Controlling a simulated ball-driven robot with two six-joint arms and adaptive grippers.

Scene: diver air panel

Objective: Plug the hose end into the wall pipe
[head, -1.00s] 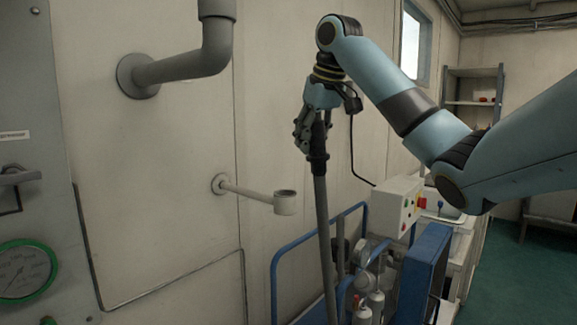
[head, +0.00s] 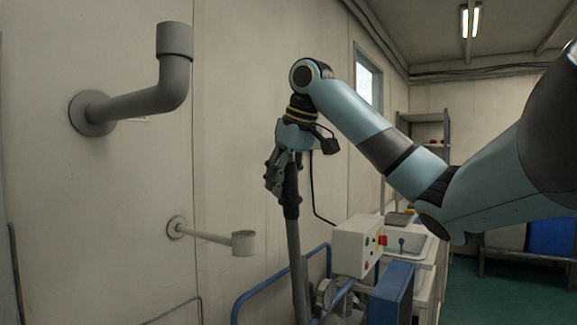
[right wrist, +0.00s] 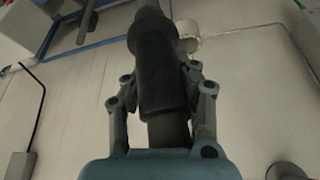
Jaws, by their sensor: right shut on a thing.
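The grey wall pipe (head: 140,102) sticks out from a round flange on the wall at the left of the head view. It bends upward and ends in a wider collar (head: 175,40). My right gripper (head: 275,185) is right of the pipe and lower than its collar, with a clear gap between them. It is shut on the black hose end (head: 291,190), whose grey hose (head: 297,260) hangs down. In the right wrist view, the fingers (right wrist: 155,85) sit on both sides of the dark hose end (right wrist: 157,65). My left gripper is not in view.
A thin wall arm with a pale cup (head: 243,243) juts out below the pipe. A blue-railed cart (head: 265,290), a white control box (head: 360,245) and a sink (head: 410,243) stand below and right of the gripper. The wall between pipe and gripper is bare.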

